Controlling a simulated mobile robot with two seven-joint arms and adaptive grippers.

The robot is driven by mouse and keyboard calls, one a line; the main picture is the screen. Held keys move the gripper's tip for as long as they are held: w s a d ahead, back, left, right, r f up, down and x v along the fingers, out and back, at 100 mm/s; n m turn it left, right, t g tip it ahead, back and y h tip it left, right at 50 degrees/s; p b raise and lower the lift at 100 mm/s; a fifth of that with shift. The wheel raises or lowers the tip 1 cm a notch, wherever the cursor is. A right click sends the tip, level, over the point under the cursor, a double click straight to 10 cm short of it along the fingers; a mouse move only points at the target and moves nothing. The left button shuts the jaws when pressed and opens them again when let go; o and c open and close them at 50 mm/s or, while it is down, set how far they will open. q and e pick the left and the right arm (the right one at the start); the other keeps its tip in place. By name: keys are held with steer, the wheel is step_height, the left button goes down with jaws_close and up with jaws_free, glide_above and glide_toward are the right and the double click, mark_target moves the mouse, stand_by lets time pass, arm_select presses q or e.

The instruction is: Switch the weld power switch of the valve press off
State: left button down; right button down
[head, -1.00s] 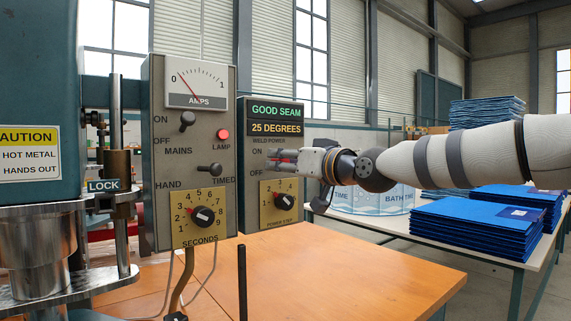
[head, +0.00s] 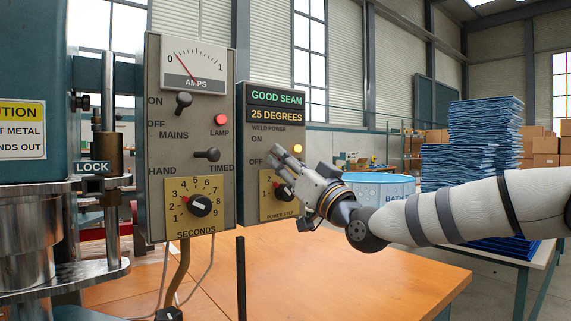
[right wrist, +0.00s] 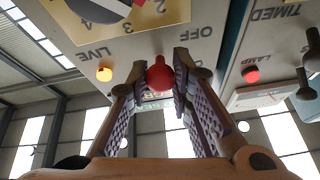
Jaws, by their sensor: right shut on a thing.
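The weld power switch has a red knob (right wrist: 160,75), which shows between the fingertips in the right wrist view. It sits on the grey weld power box (head: 290,98), beside the ON and OFF labels. My right gripper (head: 282,168) reaches the box from the right and is shut on the switch; its fingers (right wrist: 162,82) flank the red knob. In the head view the gripper covers the switch, so I cannot tell its lever position. A lamp marked LIVE (right wrist: 104,74) glows yellow; it also shows in the head view (head: 297,148). My left gripper is not in view.
The timer box (head: 152,215) with mains switch (head: 183,102), red lamp (head: 221,119) and seconds dial (head: 200,204) stands just left. A power step dial (head: 284,192) is partly behind my gripper. The orange bench (head: 380,275) below is clear.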

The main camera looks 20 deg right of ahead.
steer(key=c, duration=1.4)
jaws_free()
steer(key=shift+f, duration=0.1)
steer(key=shift+c, duration=0.2)
steer(key=v, duration=1.2)
